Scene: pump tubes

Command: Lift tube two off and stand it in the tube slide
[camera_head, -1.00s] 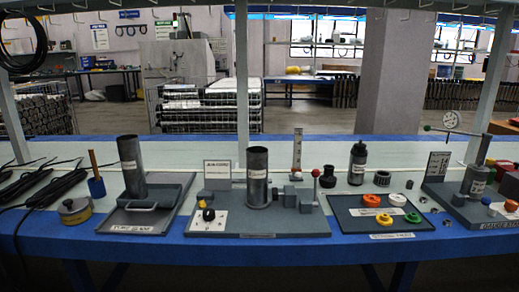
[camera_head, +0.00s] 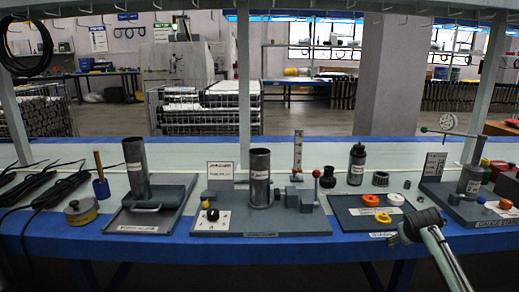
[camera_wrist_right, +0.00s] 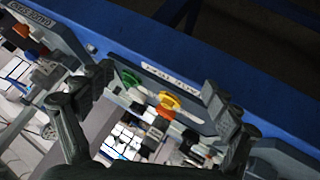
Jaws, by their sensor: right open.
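I cannot tell by label which is tube two. My right gripper (camera_head: 420,224) is in front of the parts tray's right side, apart from all tubes. In the right wrist view the right gripper (camera_wrist_right: 160,92) is open and empty. My left gripper is not in view.
The parts tray (camera_head: 345,208) holds an orange ring (camera_head: 370,200), a white ring (camera_head: 396,199) and a yellow ring (camera_head: 383,219). Cables lie at the left.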

